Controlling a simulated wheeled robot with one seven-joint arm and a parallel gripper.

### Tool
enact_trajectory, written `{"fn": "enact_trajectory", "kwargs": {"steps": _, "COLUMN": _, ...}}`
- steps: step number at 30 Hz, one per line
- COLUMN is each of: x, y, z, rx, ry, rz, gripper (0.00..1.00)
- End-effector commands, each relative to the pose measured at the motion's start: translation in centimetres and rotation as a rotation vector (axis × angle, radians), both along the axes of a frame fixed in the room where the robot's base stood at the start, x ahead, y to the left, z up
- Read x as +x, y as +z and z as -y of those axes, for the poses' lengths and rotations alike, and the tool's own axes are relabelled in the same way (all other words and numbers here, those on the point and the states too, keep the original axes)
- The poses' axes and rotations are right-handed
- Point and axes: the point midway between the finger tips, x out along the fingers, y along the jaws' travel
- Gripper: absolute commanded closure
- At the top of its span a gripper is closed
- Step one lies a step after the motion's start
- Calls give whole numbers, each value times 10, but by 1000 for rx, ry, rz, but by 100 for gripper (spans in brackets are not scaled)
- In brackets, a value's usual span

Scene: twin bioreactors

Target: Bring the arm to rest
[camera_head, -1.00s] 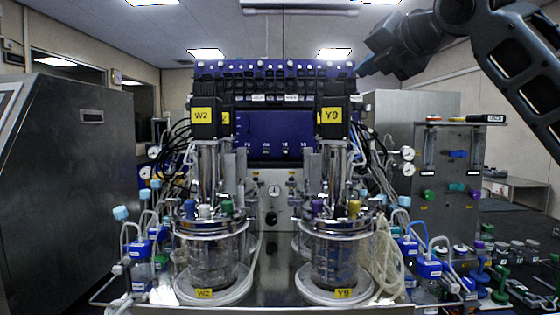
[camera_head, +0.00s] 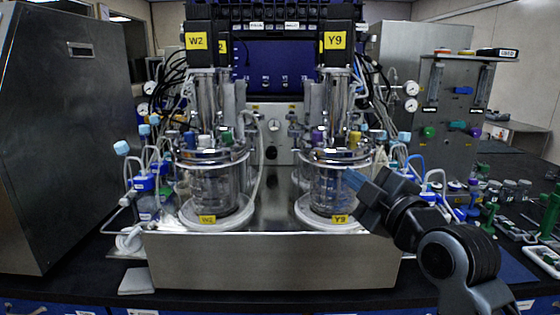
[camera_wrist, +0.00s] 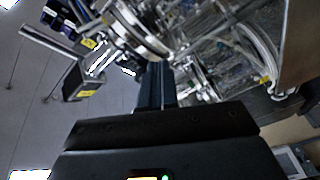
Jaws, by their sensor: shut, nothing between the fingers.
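My arm reaches up from the lower right in the head view, bent at a dark rounded joint. My gripper (camera_head: 353,180) points up and left, in front of the right side of the Y9 vessel (camera_head: 328,190) in the picture. I cannot tell whether it touches the vessel. In the wrist view the fingers (camera_wrist: 156,82) are together with nothing between them. The W2 vessel (camera_head: 213,185) stands upright to the left, clear of the arm.
Both vessels stand on a steel bench box (camera_head: 270,262). A large steel cabinet (camera_head: 55,140) fills the left. Blue-capped bottles (camera_head: 430,187) and tubing crowd the right, near my arm. Small vials and a green stand (camera_head: 549,212) sit farther right.

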Motion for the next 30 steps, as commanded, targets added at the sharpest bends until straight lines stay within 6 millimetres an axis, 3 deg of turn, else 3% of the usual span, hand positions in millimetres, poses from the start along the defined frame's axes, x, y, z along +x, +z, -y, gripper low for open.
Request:
{"fn": "enact_trajectory", "kwargs": {"steps": 1, "x": -13, "y": -22, "z": -1, "rx": 61, "ry": -12, "rz": -28, "gripper": 100}}
{"fn": "enact_trajectory", "kwargs": {"steps": 6, "x": -56, "y": -78, "z": 1, "rx": 248, "ry": -65, "rz": -98, "gripper": 100}}
{"fn": "enact_trajectory", "kwargs": {"steps": 15, "x": -151, "y": -160, "z": 10, "rx": 525, "ry": -174, "rz": -209, "gripper": 100}}
{"fn": "enact_trajectory", "kwargs": {"steps": 24, "x": -262, "y": -214, "z": 27, "rx": 731, "ry": -288, "rz": -300, "gripper": 100}}
{"fn": "enact_trajectory", "kwargs": {"steps": 30, "x": -338, "y": -230, "z": 40, "rx": 831, "ry": -351, "rz": -350, "gripper": 100}}
